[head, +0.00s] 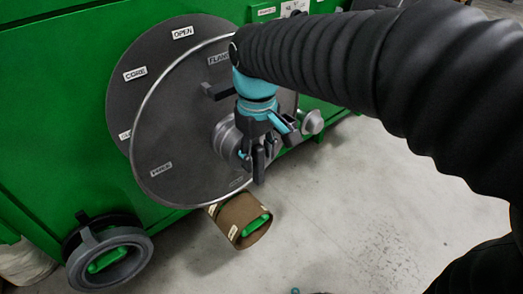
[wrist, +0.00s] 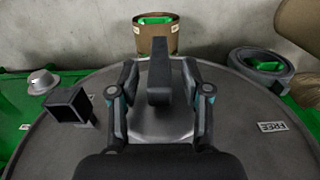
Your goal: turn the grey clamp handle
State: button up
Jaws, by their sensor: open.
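The grey clamp handle (wrist: 158,72) is a dark bar at the hub of a large round grey flange (wrist: 250,150). In the wrist view the handle stands between the two fingers of my gripper (wrist: 160,88), with a gap on each side. In the head view my gripper (head: 258,160) reaches down in front of the flange (head: 170,135), beside its pale round hub (head: 226,140). The gripper is open and holds nothing. The handle is mostly hidden by the fingers in the head view.
A dark square peg (head: 217,91) sticks out of the flange. A silver knob (head: 312,122) is on the green machine (head: 60,110) to the right. A brown tube (head: 226,222) and a grey ring (head: 80,271) lie below. The concrete floor at right is clear.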

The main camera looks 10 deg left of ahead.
jog(key=shift+f, duration=0.85)
grip_shut()
